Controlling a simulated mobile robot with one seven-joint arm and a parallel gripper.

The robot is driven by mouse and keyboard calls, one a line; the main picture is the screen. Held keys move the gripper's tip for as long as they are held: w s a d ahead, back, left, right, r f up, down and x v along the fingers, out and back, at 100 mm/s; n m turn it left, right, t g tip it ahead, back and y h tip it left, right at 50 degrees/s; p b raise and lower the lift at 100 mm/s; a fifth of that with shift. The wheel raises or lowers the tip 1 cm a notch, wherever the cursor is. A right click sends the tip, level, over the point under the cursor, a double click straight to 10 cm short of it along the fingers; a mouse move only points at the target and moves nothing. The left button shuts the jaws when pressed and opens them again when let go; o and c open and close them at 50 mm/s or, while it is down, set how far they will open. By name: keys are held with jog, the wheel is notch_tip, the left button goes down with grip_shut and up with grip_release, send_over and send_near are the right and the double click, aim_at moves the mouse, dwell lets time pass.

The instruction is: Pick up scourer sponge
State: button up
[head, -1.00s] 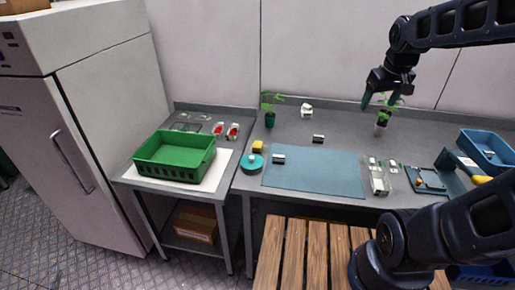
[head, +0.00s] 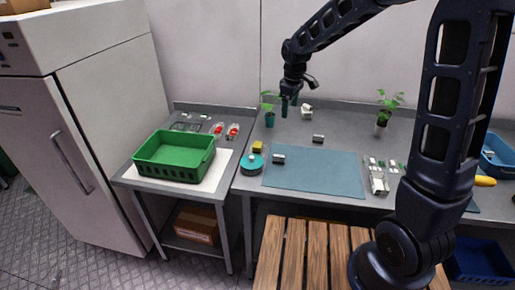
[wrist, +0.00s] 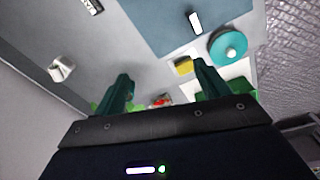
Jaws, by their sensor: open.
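The scourer sponge looks to be the small yellow block (head: 258,146) on the grey table, just behind a round teal item. It also shows in the wrist view (wrist: 184,66), between and beyond the fingers, close to the right one. My gripper (head: 289,106) is open and empty, above the back of the table, behind and to the right of the sponge. In the wrist view the two green fingers of my gripper (wrist: 165,88) are spread apart. Nothing is between them at their level.
A round teal item (head: 251,166) stands beside the sponge. A blue mat (head: 325,172) lies to its right. A potted plant (head: 269,117) stands near my gripper. A green crate (head: 172,170) sits on the left table. A white item (head: 307,110) lies at the back.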

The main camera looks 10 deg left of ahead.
jog(key=a+f+n+g, duration=0.1)
jog(key=a+f+n, duration=0.3)
jog(key=a+f, duration=0.65)
send_over(258, 144)
jog(key=f, duration=0.4)
jog(key=shift+s, duration=0.4)
jog(key=shift+w+a+f, duration=0.1)
jog(key=shift+w+f, duration=0.1)
jog(key=shift+f, duration=1.15)
jog(key=shift+w+f, duration=0.2)
jog(key=shift+f, duration=1.15)
jog(key=c, duration=1)
